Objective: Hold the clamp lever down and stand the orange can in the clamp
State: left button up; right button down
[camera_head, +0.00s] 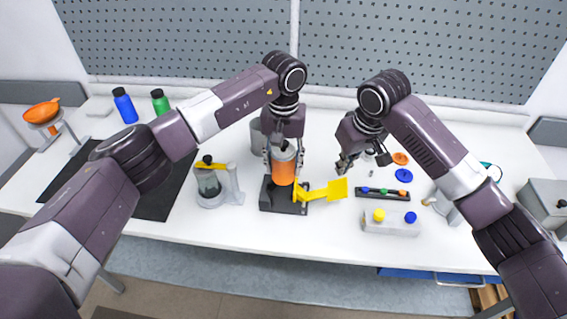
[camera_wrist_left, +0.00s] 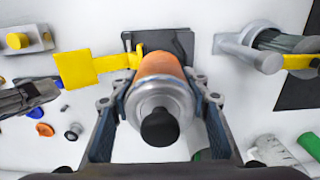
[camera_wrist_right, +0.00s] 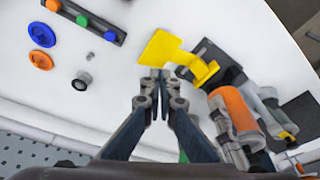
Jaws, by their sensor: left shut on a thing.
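The orange can (camera_head: 283,168) has a grey top and stands upright between the fingers of my left gripper (camera_head: 282,158), which is shut on it. In the left wrist view the can (camera_wrist_left: 160,66) is seen from above, with a black knob on top. It is over the black clamp base (camera_head: 285,204); whether it rests there I cannot tell. The yellow clamp lever (camera_head: 325,191) sticks out to the right of the base. My right gripper (camera_wrist_right: 157,80) is shut and empty; its tips are close to the lever's paddle (camera_wrist_right: 160,48), contact unclear.
A grey holder (camera_head: 222,192) with a yellow lever and a jar stands left of the clamp. A black strip of coloured knobs (camera_head: 383,194) and a white block (camera_head: 391,222) lie to the right. Blue and green bottles (camera_head: 124,105) stand at the back left.

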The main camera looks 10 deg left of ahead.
aim_at(338, 190)
jog(key=shift+s+d+x, duration=0.1)
jog(key=shift+s+x, duration=0.05)
jog(key=shift+x, duration=0.6)
jog(key=shift+s+d+x, duration=0.1)
jog(key=shift+s+x, duration=0.05)
jog(key=shift+x, duration=0.6)
jog(key=shift+s+d+x, duration=0.1)
jog(key=shift+s+x, duration=0.05)
jog(key=shift+x, duration=0.65)
jog(key=shift+f, duration=0.15)
jog(key=shift+s+f, duration=0.1)
jog(key=shift+f, duration=2.65)
pick_arm(q)
jog(key=shift+f, duration=1)
jog(key=shift+f, duration=1.65)
jog(key=shift+s+f, duration=0.15)
jog(key=shift+f, duration=0.15)
pick_arm(e)
jog(key=shift+a, duration=0.1)
pick_arm(q)
jog(key=shift+f, duration=0.2)
pick_arm(e)
jog(key=shift+r, duration=0.1)
